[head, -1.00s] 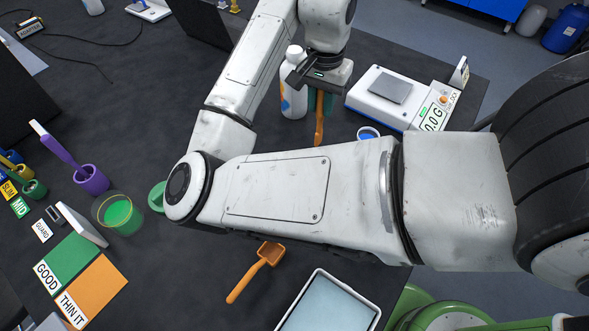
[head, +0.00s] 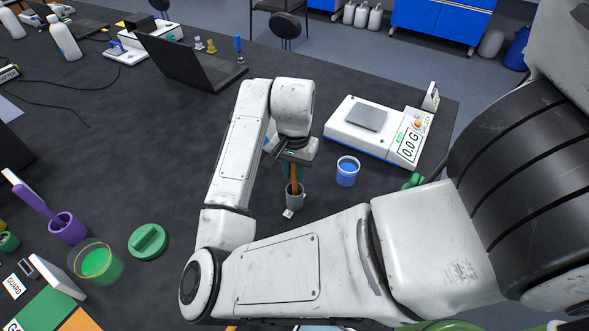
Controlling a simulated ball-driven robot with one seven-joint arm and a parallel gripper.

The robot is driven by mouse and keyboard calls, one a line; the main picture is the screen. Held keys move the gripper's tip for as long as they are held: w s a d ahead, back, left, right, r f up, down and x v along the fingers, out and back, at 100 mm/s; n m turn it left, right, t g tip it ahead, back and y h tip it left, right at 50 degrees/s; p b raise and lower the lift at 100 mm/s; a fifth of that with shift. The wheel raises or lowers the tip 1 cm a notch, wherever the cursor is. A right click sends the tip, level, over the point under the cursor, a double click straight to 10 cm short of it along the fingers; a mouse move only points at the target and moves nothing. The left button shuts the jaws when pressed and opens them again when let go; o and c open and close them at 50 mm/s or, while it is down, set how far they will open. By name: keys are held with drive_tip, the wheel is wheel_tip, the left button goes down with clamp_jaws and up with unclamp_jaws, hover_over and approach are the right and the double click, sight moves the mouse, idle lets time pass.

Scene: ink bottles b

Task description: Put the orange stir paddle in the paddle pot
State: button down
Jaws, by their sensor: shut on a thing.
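My gripper (head: 293,166) is shut on the orange stir paddle (head: 295,181), which hangs down from the jaws, close to upright. Its upper part is hidden by the gripper. The small grey paddle pot (head: 294,200), with a white tag at its foot, stands on the dark table right below. The paddle's lower end meets the pot's mouth and seems to be inside the rim; how deep it reaches cannot be told.
A blue ink jar (head: 347,172) and a white scale (head: 375,133) stand to the right. A green lid (head: 147,241), green ink cup (head: 98,263) and purple pot (head: 68,229) stand left. A laptop (head: 190,62) is behind. My arm hides the near table.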

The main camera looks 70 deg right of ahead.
drive_tip(key=shift+f, duration=0.2)
drive_tip(key=c, duration=0.9)
unclamp_jaws()
drive_tip(key=shift+r, duration=0.1)
drive_tip(key=shift+c, duration=0.2)
wheel_tip(320, 180, up, 12)
drive_tip(key=shift+r, duration=0.15)
